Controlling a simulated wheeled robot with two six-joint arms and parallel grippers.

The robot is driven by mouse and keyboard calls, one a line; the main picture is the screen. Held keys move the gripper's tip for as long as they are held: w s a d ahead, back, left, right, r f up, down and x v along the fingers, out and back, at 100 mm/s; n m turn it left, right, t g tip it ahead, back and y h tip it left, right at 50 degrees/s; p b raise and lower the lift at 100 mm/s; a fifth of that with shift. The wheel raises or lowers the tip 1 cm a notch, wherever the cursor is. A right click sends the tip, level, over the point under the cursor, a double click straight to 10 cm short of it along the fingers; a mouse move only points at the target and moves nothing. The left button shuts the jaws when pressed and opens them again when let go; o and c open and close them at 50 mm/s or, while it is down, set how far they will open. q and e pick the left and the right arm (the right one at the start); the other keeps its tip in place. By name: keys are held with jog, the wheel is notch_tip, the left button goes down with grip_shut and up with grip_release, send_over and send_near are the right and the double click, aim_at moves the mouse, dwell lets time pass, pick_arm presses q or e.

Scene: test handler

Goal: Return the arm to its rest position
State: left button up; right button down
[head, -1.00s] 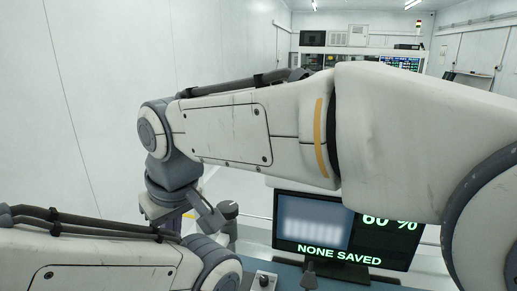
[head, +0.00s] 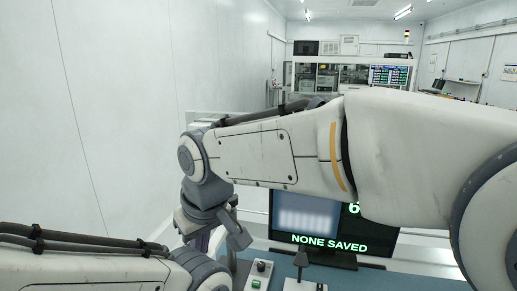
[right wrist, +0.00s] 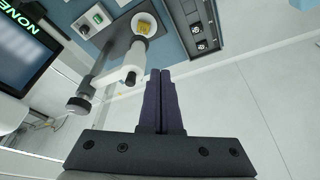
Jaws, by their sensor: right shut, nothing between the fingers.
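My right arm (head: 265,155) comes in from the right in the head view and reaches across to the left, its grey wrist joint (head: 203,200) bending down. My right gripper (right wrist: 160,75) shows in the right wrist view with its two dark fingers pressed together and nothing between them. It points toward the bench area with empty space at its tips. My left arm (head: 80,265) lies along the lower left of the head view. Its gripper is out of view.
A monitor (head: 328,243) reading "NONE SAVED" stands behind my right arm, partly hidden by it. Small control boxes (head: 258,274) sit on the blue bench. The right wrist view shows a stand (right wrist: 122,75), a yellow item in a white cup (right wrist: 143,28), and clear floor at right.

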jog(key=w+d+f+m+h, duration=0.1)
jog(key=w+d+f+m, duration=0.1)
jog(key=d+f, duration=0.45)
jog(key=w+d+f+m+h, duration=0.1)
jog(key=w+d+f+m, duration=0.15)
jog(key=d, duration=0.75)
jog(key=s+d+f+m, duration=0.2)
jog(key=s+d+f, duration=0.2)
jog(key=d, duration=0.3)
jog(key=s+d+f+m, duration=0.2)
jog(key=s+d+f, duration=0.1)
jog(key=d+f, duration=0.3)
jog(key=s+a+r+n+g+b, duration=0.1)
jog(key=s+a+r+n, duration=0.1)
jog(key=s+a, duration=0.4)
jog(key=s+a+r+n+g+b, duration=0.1)
jog(key=s+a+r+n, duration=0.1)
jog(key=s+a+n, duration=0.3)
jog(key=s+a, duration=0.2)
jog(key=shift+s+a+r+g+b, duration=0.3)
jog(key=shift+a+r+g+b, duration=0.05)
jog(key=shift+r+g, duration=0.05)
